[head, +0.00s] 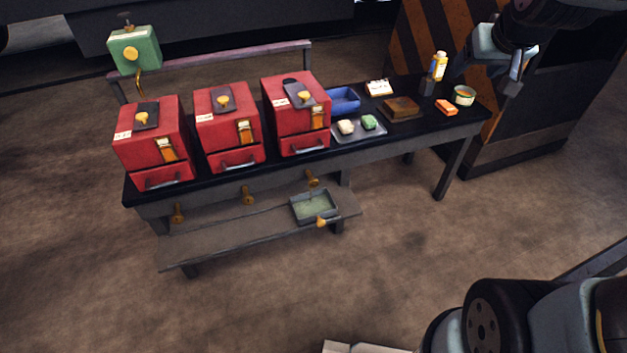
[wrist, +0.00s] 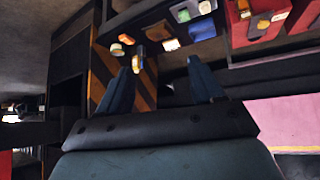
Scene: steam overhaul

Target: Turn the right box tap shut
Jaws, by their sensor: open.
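Three red boxes stand in a row on the bench in the head view: the left box (head: 150,140), the middle box (head: 229,128) and the right box (head: 296,112). Whether each tap is open or shut is too small to tell. My gripper (head: 516,76) is above the bench's right end, far from the taps. In the wrist view my gripper (wrist: 163,82) is open and empty between its blue fingers.
A shallow tray (head: 299,211) with a brass piece (head: 321,222) at its front sits on the lower shelf (head: 220,238). A blue bin (head: 343,99), bottle (head: 440,66) and tin (head: 464,95) are on the bench.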

